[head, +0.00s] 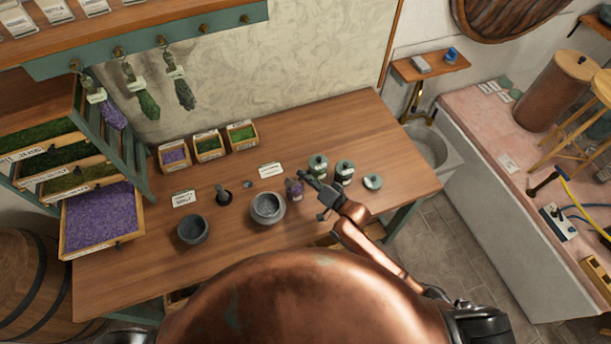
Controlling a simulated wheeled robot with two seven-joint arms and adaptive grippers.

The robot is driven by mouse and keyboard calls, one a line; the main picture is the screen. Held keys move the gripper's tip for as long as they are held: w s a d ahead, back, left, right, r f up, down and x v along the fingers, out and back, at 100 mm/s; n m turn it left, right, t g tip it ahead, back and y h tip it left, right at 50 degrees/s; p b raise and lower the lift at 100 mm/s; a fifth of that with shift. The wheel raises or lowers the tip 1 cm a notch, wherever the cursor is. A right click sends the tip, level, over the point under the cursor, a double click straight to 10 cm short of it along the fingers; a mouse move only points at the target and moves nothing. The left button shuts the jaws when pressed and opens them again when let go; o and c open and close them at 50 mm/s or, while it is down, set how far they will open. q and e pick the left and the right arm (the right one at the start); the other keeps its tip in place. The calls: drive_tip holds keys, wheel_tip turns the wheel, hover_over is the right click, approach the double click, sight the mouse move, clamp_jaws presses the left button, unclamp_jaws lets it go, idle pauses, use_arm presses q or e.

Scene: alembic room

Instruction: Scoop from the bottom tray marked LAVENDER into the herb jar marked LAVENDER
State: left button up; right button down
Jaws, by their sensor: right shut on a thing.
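The bottom tray (101,249) on the left rack is pulled out and filled with purple herb. A small jar with purple contents (294,189) stands on the table right of the centre stone bowl; its label is too small to read. My right gripper (318,187) is just right of this jar, at its upper part. It is shut on a small dark thing that looks like a scoop, mostly hidden by the fingers. I cannot tell whether it touches the jar. My left gripper is not in view.
Two stone bowls (193,230) and a small dark-handled item (223,194) are on the table (135,285). Small herb boxes (208,146) stand at the back.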

drive_tip(key=shift+r+p, duration=0.6)
drive_tip(key=shift+r, duration=0.05)
drive_tip(key=shift+r+n+t, duration=0.1)
drive_tip(key=shift+n+t, duration=0.3)
drive_tip(key=shift+n, duration=0.7)
drive_tip(key=shift+n+b, duration=0.4)
drive_tip(key=shift+n, duration=0.4)
drive_tip(key=n+t+b, duration=0.1)
drive_tip(key=n, duration=0.1)
drive_tip(key=n+t+b, duration=0.1)
drive_tip(key=n+b, duration=0.1)
drive_tip(key=n, duration=0.1)
drive_tip(key=shift+r, duration=0.4)
drive_tip(key=shift+r+n+b, duration=0.3)
drive_tip(key=shift+n+b, duration=0.2)
drive_tip(key=shift+n, duration=0.4)
drive_tip(key=shift+r, duration=0.2)
